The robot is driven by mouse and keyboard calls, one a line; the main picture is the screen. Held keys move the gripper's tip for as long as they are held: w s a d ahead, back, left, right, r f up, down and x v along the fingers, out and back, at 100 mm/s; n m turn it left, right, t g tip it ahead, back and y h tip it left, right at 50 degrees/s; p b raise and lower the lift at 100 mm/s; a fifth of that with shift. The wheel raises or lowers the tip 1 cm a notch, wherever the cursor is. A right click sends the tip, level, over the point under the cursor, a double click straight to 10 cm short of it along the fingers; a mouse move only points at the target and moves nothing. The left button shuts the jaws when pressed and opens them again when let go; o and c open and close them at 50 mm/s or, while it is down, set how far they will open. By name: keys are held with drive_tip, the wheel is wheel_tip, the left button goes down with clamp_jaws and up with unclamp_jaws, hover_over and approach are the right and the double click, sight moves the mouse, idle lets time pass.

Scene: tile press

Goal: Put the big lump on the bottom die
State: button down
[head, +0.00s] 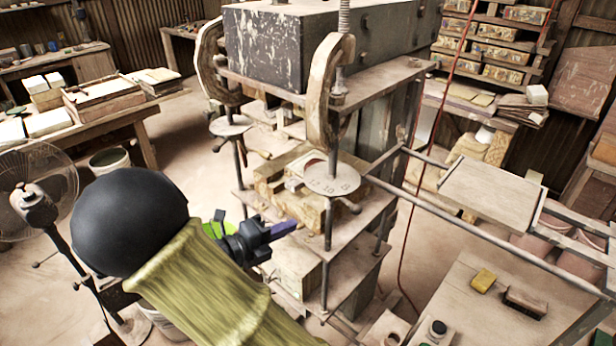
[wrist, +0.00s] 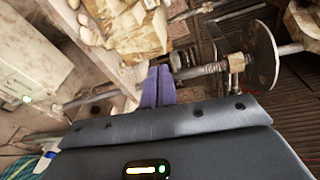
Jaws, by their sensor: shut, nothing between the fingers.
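My gripper (head: 283,229) is shut and empty, with its purple fingers pointing at the press. In the wrist view the fingers (wrist: 158,84) are together, just below a rough yellowish block (wrist: 140,32). That block appears to be the bottom die (head: 308,211) on the middle shelf of the press; contact with my fingers cannot be told. Small pale lumps (wrist: 84,22) lie left of the block in the wrist view. Which lump is the big one cannot be told.
A press post (head: 328,235) and a round numbered dial (head: 331,178) stand right of my gripper. A fan (head: 35,195) is at the left. A table (head: 463,317) at lower right bears a yellow block (head: 482,280) and a brush-like block (head: 525,302).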

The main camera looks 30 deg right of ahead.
sight(308, 186)
drive_tip(key=w+r+n+t, duration=0.1)
drive_tip(key=w+a+r+n+h, duration=0.1)
drive_tip(key=shift+a+r+n+t, duration=0.2)
drive_tip(key=shift+a+n+t, duration=0.1)
drive_tip(key=shift+n+t, duration=0.1)
drive_tip(key=p+x, duration=0.1)
drive_tip(key=x, duration=0.3)
drive_tip(key=w+p+x, duration=0.1)
drive_tip(key=x, duration=0.3)
drive_tip(key=p+x, duration=0.1)
drive_tip(key=x, duration=0.3)
drive_tip(key=shift+w+a+r, duration=0.1)
drive_tip(key=shift+w+a, duration=0.05)
drive_tip(key=shift+w, duration=0.3)
drive_tip(key=shift+w+d, duration=0.25)
drive_tip(key=shift+w, duration=0.25)
